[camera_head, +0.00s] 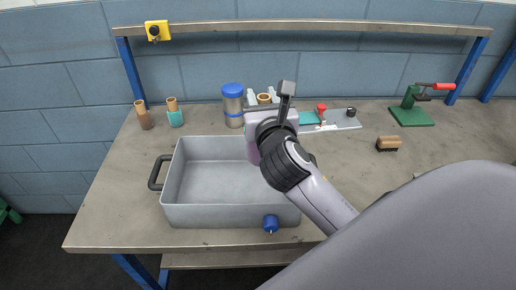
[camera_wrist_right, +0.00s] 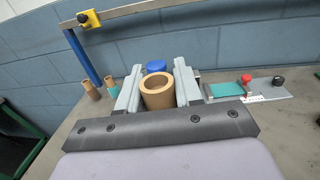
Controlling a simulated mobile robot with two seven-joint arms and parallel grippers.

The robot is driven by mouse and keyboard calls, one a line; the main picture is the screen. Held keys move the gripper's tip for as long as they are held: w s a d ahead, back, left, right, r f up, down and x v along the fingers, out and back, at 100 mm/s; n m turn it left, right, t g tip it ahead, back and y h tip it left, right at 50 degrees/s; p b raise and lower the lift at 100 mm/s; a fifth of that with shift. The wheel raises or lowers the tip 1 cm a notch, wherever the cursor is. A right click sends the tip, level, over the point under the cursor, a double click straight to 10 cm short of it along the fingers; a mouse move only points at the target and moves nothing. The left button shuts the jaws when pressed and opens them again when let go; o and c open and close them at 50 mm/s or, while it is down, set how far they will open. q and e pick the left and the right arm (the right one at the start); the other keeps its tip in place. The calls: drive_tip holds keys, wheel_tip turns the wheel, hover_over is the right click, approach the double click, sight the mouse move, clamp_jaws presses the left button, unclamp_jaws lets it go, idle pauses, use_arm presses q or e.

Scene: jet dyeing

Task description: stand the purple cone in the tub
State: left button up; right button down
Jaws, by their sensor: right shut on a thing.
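My right gripper (camera_head: 263,97) is shut on a cone (camera_head: 264,99), seen at the back right of the tub. Only the cone's tan, hollow top end shows; its purple part cannot be seen. In the right wrist view the cone (camera_wrist_right: 158,90) sits upright between the two grey fingers (camera_wrist_right: 157,92). The grey open tub (camera_head: 215,182) stands on the table with its inside floor bare where visible; my wrist covers its right part. The cone's lower end and its height over the table are hidden. My left gripper is not in view.
A brown cone (camera_head: 143,118) and a teal cone (camera_head: 175,116) stand at the back left. A blue-lidded canister (camera_head: 232,105) stands behind the tub.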

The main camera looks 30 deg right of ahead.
wheel_tip(320, 180, down, 12)
drive_tip(key=b, duration=0.3)
drive_tip(key=shift+f, duration=0.2)
drive_tip(key=shift+f, duration=0.2)
drive_tip(key=c, duration=0.8)
unclamp_jaws()
drive_tip(key=shift+o, duration=0.2)
drive_tip(key=shift+r, duration=0.15)
drive_tip(key=shift+s+a, duration=0.1)
drive_tip(key=b+v, duration=0.1)
drive_tip(key=v, duration=1)
drive_tip(key=shift+s+b, duration=0.3)
